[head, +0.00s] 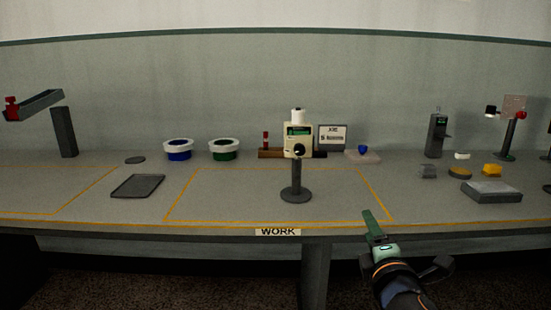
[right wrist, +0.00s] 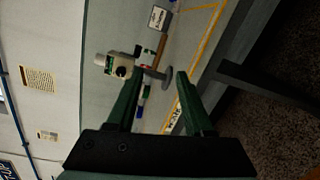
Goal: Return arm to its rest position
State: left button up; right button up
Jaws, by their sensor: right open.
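My right gripper (head: 371,220) is in front of the workbench (head: 230,226), at the right end of the yellow-outlined work area, with its arm coming from the bottom right. In the right wrist view (right wrist: 158,88) its two green fingers are apart with nothing between them. A cream winding unit (head: 298,133) on a dark post with a round base stands upright in the outlined area, left of my gripper and apart from it. It also shows in the right wrist view (right wrist: 119,66), beyond the fingers. A white piece (head: 298,115) sits on its top. My left gripper is not in view.
Blue-and-white (head: 178,150) and green-and-white (head: 223,150) round containers stand at the back left. A dark tray (head: 138,187) lies left of the outlined area. A grey block (head: 491,192) and yellow pieces are at the right. The outlined area is clear around the unit.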

jog(key=s+a+f+m+g+y, duration=0.35)
jog(key=s+f+m+y, duration=0.35)
jog(key=s+f, duration=0.85)
pick_arm(q)
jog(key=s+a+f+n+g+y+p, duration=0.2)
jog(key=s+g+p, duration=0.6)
jog(key=p, duration=1.4)
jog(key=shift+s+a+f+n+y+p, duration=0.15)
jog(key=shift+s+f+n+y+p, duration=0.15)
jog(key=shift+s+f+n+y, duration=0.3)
pick_arm(e)
jog(key=s+d+f+m+g+h, duration=0.1)
jog(key=s+f+m+g+h, duration=0.2)
jog(key=s+m, duration=0.8)
jog(key=shift+s+d+f+g+h, duration=0.2)
jog(key=shift+s+d+g+h, duration=0.15)
jog(key=shift+s+g, duration=0.55)
